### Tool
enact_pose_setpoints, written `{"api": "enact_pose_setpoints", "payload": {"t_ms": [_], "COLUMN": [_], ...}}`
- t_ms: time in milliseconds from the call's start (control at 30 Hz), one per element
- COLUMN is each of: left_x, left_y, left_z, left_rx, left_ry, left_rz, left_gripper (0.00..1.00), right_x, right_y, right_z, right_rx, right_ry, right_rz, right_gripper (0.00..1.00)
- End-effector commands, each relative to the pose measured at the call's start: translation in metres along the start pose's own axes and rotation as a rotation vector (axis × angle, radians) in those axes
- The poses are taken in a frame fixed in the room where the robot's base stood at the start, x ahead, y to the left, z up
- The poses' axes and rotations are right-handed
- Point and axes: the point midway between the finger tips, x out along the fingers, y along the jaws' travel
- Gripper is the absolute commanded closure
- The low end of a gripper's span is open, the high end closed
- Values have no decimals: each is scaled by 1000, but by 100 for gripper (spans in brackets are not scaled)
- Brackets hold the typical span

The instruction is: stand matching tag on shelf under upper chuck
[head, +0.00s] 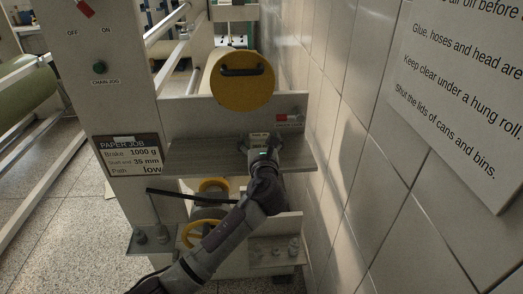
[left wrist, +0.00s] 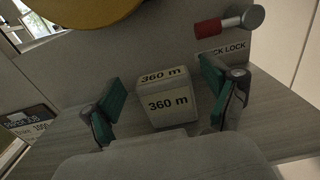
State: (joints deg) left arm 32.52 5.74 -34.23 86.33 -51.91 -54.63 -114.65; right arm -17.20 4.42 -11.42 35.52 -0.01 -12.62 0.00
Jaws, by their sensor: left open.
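A pale tag block (left wrist: 168,108) marked "360 m" on its front and top stands upright on the grey shelf (head: 200,158). In the head view the tag (head: 258,137) shows just beyond my left gripper (head: 262,152). The shelf is under the upper chuck (head: 243,82), a yellow disc with a black handle. In the left wrist view my left gripper (left wrist: 162,95) is open, with one green-padded finger on each side of the tag and gaps between. The tag's lower front is partly hidden by the gripper body. My right gripper is not in view.
A red-handled chuck lock (left wrist: 222,23) is on the back plate right of the tag. A "PAPER JOB" card (head: 130,156) reads brake 1000 g, shaft end 35 mm, path low. Yellow lower parts (head: 203,235) and a lower shelf (head: 262,262) with small weights are below. A tiled wall (head: 345,130) is close right.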

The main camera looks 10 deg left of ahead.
Motion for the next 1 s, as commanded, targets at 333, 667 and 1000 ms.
{"api": "enact_pose_setpoints", "payload": {"t_ms": [333, 667, 1000], "left_x": [-72, -113, -113], "left_y": [-1, 0, 0], "left_z": [-4, -2, -13], "left_rx": [-1, 1, -13], "left_ry": [3, 3, 24], "left_rz": [-4, -1, -4], "left_gripper": [13, 13, 13], "right_x": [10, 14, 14], "right_y": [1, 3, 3], "right_z": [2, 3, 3], "right_rx": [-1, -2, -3], "right_ry": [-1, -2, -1], "right_rz": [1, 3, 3], "right_gripper": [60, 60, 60]}}
